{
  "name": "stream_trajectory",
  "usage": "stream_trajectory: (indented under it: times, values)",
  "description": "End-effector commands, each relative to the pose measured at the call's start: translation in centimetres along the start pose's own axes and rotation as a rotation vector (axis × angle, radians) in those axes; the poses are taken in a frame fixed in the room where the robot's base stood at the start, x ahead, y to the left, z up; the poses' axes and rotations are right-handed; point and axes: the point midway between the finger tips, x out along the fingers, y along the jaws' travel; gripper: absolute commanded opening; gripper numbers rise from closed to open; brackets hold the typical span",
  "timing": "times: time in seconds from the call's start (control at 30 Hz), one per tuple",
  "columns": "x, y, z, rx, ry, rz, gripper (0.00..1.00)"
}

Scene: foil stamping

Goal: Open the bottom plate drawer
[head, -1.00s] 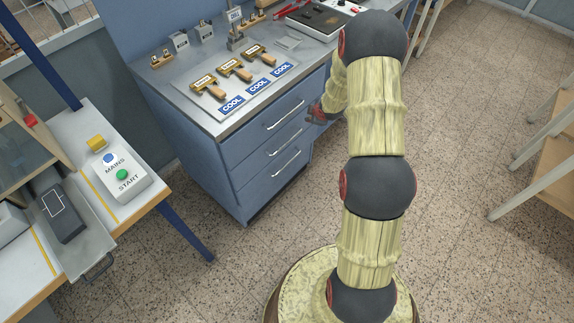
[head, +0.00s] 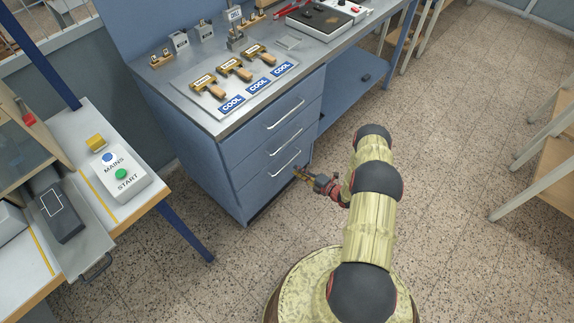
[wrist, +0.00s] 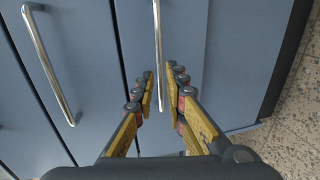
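The bottom plate drawer (head: 262,190) is the lowest of three blue drawers under the bench and looks shut. Its silver bar handle (head: 283,164) also runs upright in the wrist view (wrist: 157,45). My gripper (head: 298,172) is at the right end of this handle in the head view. In the wrist view my gripper (wrist: 160,75) is open, with one finger on each side of the handle's line. I cannot tell whether the fingers touch the bar or how far in front of it they are.
The middle drawer's handle (wrist: 48,62) is close to the left of my fingers in the wrist view. A bench with a control box (head: 122,172) stands at the left. The speckled floor (head: 450,170) to the right is open.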

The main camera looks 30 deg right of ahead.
Motion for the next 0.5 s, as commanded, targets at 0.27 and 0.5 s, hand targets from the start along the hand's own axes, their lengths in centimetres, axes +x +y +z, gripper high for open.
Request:
stream_trajectory:
  times: [0.27,0.5]
  values:
    - [3.1,-0.1,-0.3,-0.01,0.007,0.013,0.13]
    - [6.4,-0.2,-0.3,-0.008,0.005,0.011,0.13]
